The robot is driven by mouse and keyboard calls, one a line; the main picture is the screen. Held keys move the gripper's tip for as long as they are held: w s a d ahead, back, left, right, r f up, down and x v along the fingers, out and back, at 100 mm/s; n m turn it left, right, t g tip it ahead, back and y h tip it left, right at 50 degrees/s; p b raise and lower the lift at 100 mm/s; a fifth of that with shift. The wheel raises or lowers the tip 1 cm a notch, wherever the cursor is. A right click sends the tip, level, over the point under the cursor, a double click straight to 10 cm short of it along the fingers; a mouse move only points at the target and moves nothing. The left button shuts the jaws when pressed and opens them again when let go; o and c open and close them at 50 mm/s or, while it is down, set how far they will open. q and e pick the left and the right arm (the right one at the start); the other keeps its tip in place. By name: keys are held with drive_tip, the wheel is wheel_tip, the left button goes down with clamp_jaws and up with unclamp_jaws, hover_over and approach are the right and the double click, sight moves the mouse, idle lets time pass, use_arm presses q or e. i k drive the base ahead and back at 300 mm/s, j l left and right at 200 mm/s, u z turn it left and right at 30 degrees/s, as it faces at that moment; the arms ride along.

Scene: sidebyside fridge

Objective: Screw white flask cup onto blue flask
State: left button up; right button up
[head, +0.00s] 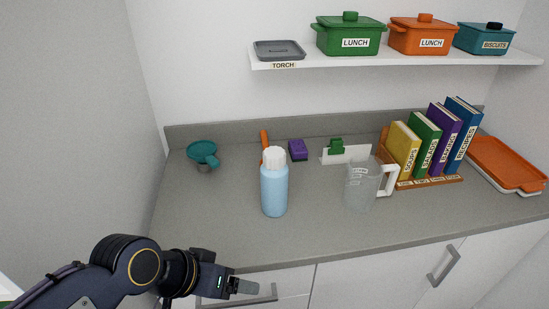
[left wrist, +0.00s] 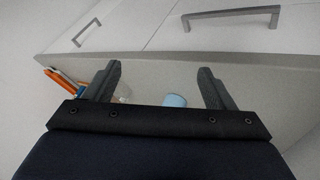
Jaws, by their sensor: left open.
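The blue flask (head: 274,192) stands upright on the grey counter, left of the clear jug. The white flask cup (head: 274,157) sits on top of it; I cannot tell whether it is screwed tight. My left gripper (head: 246,287) is in front of the counter's front edge, below and nearer than the flask, touching neither. In the left wrist view the left gripper (left wrist: 157,85) has its fingers wide apart with nothing held. A light blue piece of the flask (left wrist: 174,101) shows between the fingers there, partly hidden by the gripper body. My right gripper is not in view.
A clear jug (head: 361,187) with a white handle stands right of the flask. An orange-handled tool (head: 264,139), purple block (head: 298,150) and teal cup (head: 203,154) are behind or left. Books (head: 426,137) stand at right. Drawer handles (head: 444,266) stick out below the counter. Counter space left of the flask is free.

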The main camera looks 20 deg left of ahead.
sight(273, 184)
drive_tip(key=i+l, duration=0.15)
drive_tip(key=l, duration=0.15)
drive_tip(key=i+l, duration=0.2)
drive_tip(key=l, duration=0.15)
drive_tip(key=i+l, duration=0.15)
drive_tip(key=l, duration=0.15)
drive_tip(key=u, duration=1.65)
